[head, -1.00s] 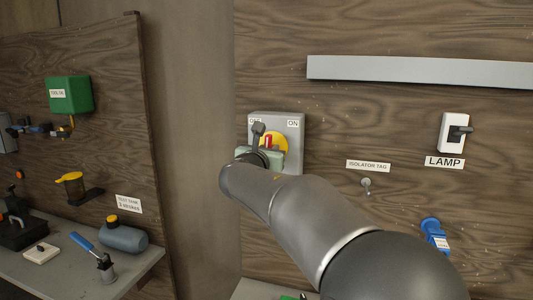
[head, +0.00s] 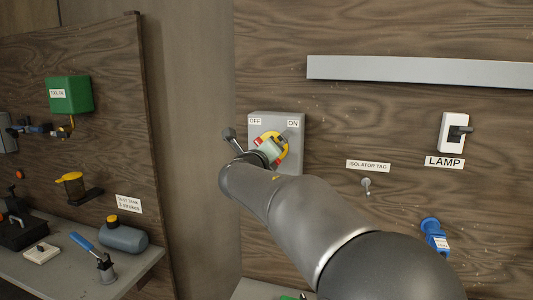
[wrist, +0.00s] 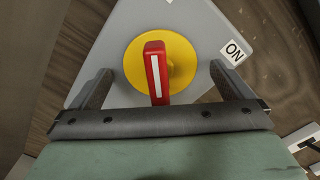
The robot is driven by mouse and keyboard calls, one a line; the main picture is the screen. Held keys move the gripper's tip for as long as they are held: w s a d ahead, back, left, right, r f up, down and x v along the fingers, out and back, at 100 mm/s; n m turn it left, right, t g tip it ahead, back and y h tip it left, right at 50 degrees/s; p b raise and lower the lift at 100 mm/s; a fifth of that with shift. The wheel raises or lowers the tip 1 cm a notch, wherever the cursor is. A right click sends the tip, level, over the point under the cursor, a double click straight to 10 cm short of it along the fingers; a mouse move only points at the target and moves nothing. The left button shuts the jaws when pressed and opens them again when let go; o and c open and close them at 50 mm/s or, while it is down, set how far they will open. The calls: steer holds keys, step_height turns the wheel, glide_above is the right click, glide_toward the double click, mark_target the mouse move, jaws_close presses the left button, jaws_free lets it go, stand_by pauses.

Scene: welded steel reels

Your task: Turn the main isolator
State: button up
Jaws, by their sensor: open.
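The main isolator is a grey box (head: 296,162) on the wooden wall panel, with OFF at its top left and ON at its top right. It carries a yellow dial (wrist: 185,65) with a red handle (wrist: 155,70) bearing a white stripe. My gripper (wrist: 161,72) is open at the isolator, one finger on each side of the dial. The handle stands between the fingers, with a visible gap on both sides. In the wrist view the box looks rotated and the ON label is right of the handle. In the head view my gripper (head: 270,150) hides much of the dial.
A lamp switch (head: 453,132), an ISOLATOR TAG label (head: 368,166) above a hook (head: 367,187) and a blue device (head: 434,235) are to the right. A grey rail (head: 420,71) runs above. A bench (head: 90,270) with several tools stands left.

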steer(key=shift+s, duration=0.1)
steer(key=b+v, duration=0.1)
steer(key=v, duration=0.5)
steer(key=shift+s, duration=0.35)
steer(key=shift+a, duration=0.1)
